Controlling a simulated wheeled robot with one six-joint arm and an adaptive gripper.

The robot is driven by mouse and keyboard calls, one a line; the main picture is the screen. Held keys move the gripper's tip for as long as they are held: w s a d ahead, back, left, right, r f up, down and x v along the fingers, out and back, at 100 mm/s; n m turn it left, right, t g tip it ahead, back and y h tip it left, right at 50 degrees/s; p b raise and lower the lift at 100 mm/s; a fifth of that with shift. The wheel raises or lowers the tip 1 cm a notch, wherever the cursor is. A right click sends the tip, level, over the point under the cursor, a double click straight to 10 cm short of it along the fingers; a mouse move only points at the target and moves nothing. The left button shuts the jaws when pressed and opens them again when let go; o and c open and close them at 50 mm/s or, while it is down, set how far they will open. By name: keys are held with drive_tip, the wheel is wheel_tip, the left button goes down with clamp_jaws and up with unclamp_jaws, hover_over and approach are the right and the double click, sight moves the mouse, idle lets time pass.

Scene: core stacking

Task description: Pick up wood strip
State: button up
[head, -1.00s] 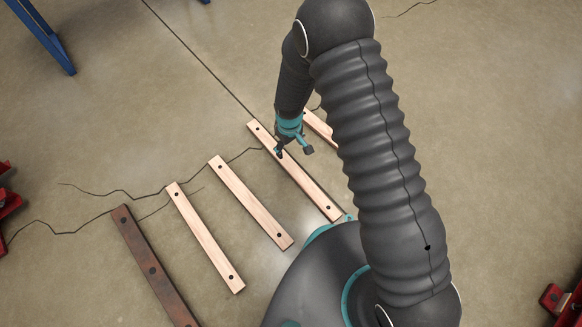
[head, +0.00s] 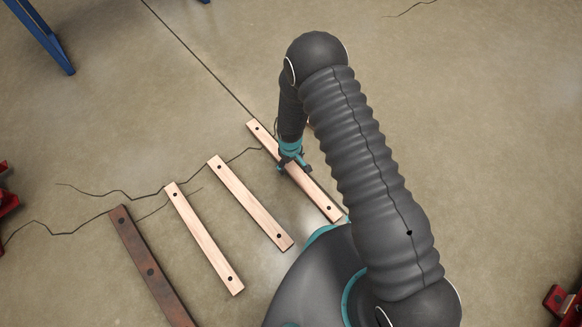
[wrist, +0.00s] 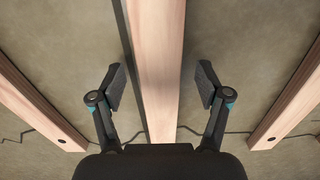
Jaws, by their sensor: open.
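Several pale wood strips with dark holes near their ends lie on the floor. One wood strip (head: 322,197) lies under my gripper (head: 292,165) in the head view; my gripper and arm hide part of it. In the wrist view that strip (wrist: 155,60) runs between the two fingers of my gripper (wrist: 160,88). The fingers are open, one on each side, with a gap between each finger and the strip. Another strip (head: 250,203) lies to the left, and a further one (head: 204,238) left of that.
A rusty brown bar (head: 150,270) lies at the far left of the row. A blue stand leg (head: 45,35) is at the upper left. Red parts (head: 564,304) stand at the lower right. The floor is cracked, with open room at the top.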

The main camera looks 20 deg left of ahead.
drive_tip(key=shift+f, duration=0.45)
clamp_jaws()
drive_tip(key=shift+r, duration=0.1)
